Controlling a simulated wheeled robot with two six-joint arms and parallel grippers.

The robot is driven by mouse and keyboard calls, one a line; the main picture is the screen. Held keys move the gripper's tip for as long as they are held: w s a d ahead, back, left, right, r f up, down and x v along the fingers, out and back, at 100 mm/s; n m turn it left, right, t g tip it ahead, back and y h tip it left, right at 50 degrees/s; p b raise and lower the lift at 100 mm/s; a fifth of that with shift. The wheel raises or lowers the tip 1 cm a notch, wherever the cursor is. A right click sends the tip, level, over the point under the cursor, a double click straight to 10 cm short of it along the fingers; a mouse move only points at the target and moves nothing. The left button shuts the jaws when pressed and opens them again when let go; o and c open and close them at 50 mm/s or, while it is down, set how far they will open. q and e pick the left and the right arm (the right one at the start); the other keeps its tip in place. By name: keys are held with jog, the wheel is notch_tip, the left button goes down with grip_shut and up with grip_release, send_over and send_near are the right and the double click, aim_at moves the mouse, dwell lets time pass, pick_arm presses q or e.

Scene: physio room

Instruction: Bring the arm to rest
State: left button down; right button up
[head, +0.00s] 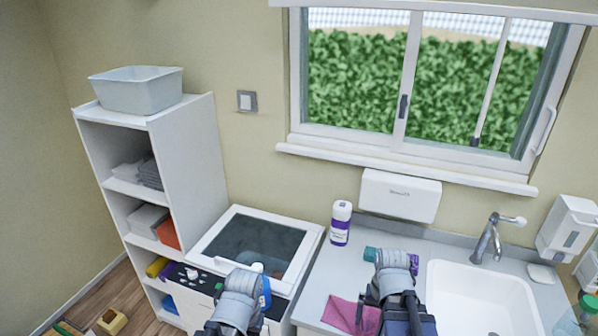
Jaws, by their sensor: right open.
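My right gripper (392,259) is over the counter beside the sink, seen from behind. It is open. A teal patch and a purple patch show on either side of its wrist; I cannot tell whether they are parts of it or things beyond it. My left gripper (246,279) is lower left, in front of the white dark-topped unit (305,240). Its fingers are hidden behind its wrist, with a blue patch at its right side.
A white bottle with a purple label (341,223) stands on the counter (318,288). A pink cloth (345,313) lies by my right arm. The sink (480,300) and tap (487,240) are right. A white shelf (190,155) with a grey tub (136,92) stands left.

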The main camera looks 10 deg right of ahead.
jog(key=s+a+f+n+h+b, duration=0.1)
jog(key=a+n, duration=0.7)
jog(key=a, duration=1.3)
jog(key=shift+s+a+f+n+b, duration=0.25)
jog(key=shift+a+f+n+b, duration=0.05)
jog(key=shift+n, duration=0.1)
